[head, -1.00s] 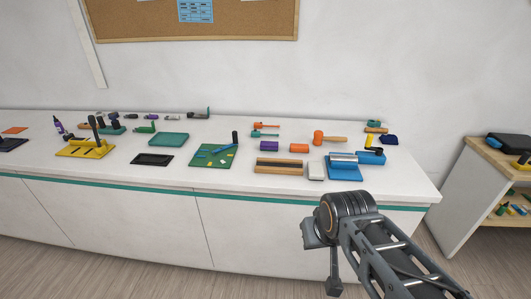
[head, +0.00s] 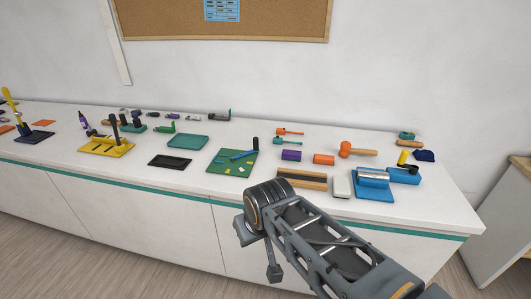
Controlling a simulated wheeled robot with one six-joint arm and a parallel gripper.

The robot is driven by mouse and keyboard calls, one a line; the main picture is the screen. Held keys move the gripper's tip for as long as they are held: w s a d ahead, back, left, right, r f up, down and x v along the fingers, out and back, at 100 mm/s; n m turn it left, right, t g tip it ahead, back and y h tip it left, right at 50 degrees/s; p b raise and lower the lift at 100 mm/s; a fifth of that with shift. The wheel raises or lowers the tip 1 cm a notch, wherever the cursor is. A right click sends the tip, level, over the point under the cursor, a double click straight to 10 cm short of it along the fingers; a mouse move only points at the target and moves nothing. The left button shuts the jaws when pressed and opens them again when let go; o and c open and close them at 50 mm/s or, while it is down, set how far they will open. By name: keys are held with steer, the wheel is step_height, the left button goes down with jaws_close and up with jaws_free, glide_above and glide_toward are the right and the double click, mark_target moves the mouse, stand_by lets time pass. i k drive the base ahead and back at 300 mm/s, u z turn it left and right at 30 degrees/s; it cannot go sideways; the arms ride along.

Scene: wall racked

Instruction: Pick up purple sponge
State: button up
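The purple sponge (head: 291,155) is a small purple block lying flat on the white counter, right of the green board and left of an orange block. Nothing touches it. My arm reaches in from the bottom right, in front of the counter. Its end, with my gripper (head: 273,272), hangs low in front of the counter, well short of the sponge. The fingers are too small and dark to tell whether they are open or shut. The sponge is in full view.
An orange block (head: 324,159) sits close to the sponge's right. A wood-edged brush (head: 302,179) lies in front of it, and a green board (head: 231,163) to its left. An orange mallet (head: 356,150) and blue holder (head: 373,186) stand further right. Bare counter lies between them.

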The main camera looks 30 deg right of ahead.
mark_target(287, 154)
steer(key=z, duration=0.2)
steer(key=i, duration=1)
steer(key=z, duration=0.75)
